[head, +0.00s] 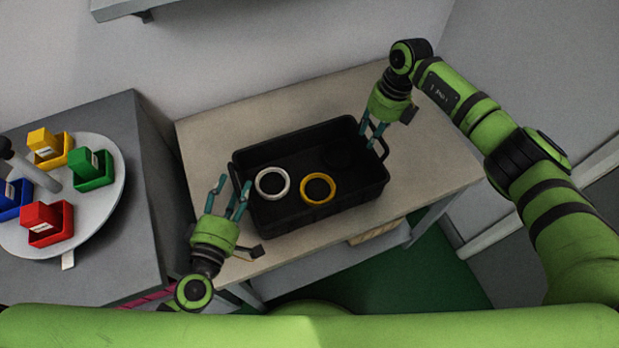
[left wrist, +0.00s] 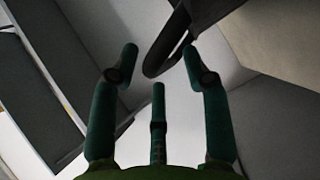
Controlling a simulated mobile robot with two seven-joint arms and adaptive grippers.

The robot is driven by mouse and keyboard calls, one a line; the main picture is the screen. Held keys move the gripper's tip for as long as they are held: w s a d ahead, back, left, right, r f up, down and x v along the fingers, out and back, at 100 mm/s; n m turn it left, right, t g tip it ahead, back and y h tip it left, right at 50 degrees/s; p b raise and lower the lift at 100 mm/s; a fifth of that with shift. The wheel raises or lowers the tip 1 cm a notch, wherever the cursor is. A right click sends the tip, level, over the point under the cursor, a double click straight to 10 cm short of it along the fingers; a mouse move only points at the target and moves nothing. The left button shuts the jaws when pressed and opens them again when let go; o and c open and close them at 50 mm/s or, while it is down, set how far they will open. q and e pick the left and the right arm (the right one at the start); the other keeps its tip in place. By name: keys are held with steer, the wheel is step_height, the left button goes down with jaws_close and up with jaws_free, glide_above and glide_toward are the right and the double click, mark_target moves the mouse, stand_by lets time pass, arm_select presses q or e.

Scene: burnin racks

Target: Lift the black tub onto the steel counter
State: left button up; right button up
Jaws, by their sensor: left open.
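The black tub (head: 325,211) sits upright on a beige-topped table. It holds a white ring (head: 272,196) and a yellow ring (head: 331,192). My left gripper (head: 229,190) is open beside the tub's left end. In the left wrist view, the tub's dark handle (left wrist: 158,62) lies just beyond and between the open fingertips (left wrist: 160,62). My right gripper (head: 373,131) is at the handle on the tub's right end; its fingers reach down there, and their grip is unclear. The grey counter (head: 125,180), apparently the steel counter, stands left of the table.
A round light plate (head: 95,222) on the grey counter carries red, blue, green and yellow blocks in trays, with a grey post (head: 30,170). The beige table (head: 430,175) is bare around the tub. A wall shelf (head: 130,8) is at the top left.

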arm_select(q)
steer(key=shift+x, duration=1.2)
arm_select(e)
steer(key=shift+a+f, duration=0.25)
steer(key=shift+f, duration=0.9)
arm_select(q)
steer(key=c, duration=0.4)
arm_select(e)
steer(key=c, duration=0.4)
arm_select(q)
jaws_close()
arm_select(e)
jaws_close()
arm_select(q)
steer(key=shift+a, duration=0.1)
arm_select(e)
steer(key=shift+r, duration=0.15)
